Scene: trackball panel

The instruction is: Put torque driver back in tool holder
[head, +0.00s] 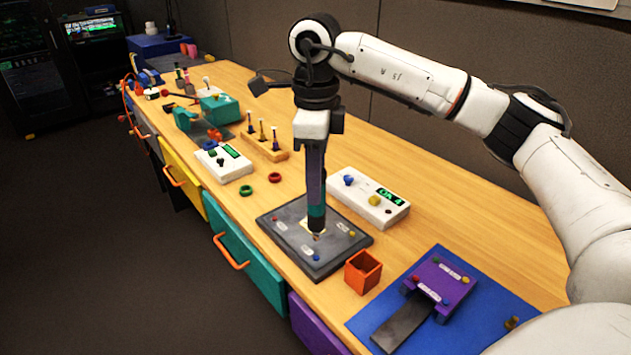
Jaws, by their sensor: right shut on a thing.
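My right gripper (316,138) points straight down and is shut on the torque driver (316,185), a long upright tool with a purple and dark body and a teal band low down. The driver's lower end is at the middle of a dark grey square panel (285,232); I cannot tell whether it touches. An open orange-red square box (363,273), which looks like the tool holder, stands just right of the panel's near corner. No tool shows in it. My left gripper is out of view.
A purple block (455,278) with a dark ramp sits on a blue mat (480,318) at the near right. White control boxes (368,197) (222,164), a wooden stand (264,147) with several small tools, and red and green rings (260,183) lie farther back. Wood is clear behind the blue mat.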

